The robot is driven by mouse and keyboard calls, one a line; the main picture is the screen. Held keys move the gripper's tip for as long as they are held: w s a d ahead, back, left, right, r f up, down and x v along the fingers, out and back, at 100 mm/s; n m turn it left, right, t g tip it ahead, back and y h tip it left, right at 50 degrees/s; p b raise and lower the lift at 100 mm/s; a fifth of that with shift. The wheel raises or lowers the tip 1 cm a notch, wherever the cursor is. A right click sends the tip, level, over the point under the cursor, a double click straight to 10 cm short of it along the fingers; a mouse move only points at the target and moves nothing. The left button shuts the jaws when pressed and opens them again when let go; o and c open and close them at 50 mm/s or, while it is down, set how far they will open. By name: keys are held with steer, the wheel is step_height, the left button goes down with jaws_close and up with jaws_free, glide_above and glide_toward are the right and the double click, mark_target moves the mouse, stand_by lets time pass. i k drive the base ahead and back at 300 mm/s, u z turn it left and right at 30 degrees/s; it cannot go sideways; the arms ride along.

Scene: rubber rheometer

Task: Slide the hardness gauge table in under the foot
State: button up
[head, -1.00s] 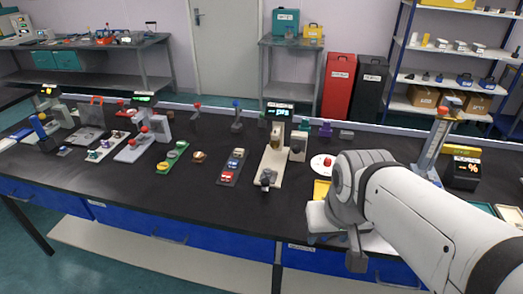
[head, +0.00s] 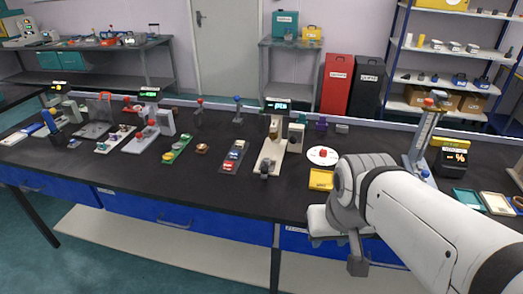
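A stand with a long cream base (head: 268,160), an upright column and a small dark display (head: 277,104) stands near the middle of the bench. It looks like the hardness gauge. A dark knob (head: 265,168) is at the base's front end. The gap between table and foot is too small to make out. My arm comes in from the lower right and bends down at the bench's front edge. My gripper (head: 350,252) shows only in part there, to the right of and nearer than the stand, apart from it. Its fingers are mostly hidden.
A yellow tray (head: 321,179) and a white round dish (head: 323,156) with a red piece lie between the stand and my arm. A dark rack (head: 233,157) is left of the stand. A tall inclined stand (head: 423,135) is at right. Bare bench lies in front.

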mark_target(264, 168)
steer(key=z, duration=0.6)
steer(key=k, duration=0.1)
steer(key=u, duration=1.1)
steer(key=i, duration=0.9)
steer(key=z, duration=0.4)
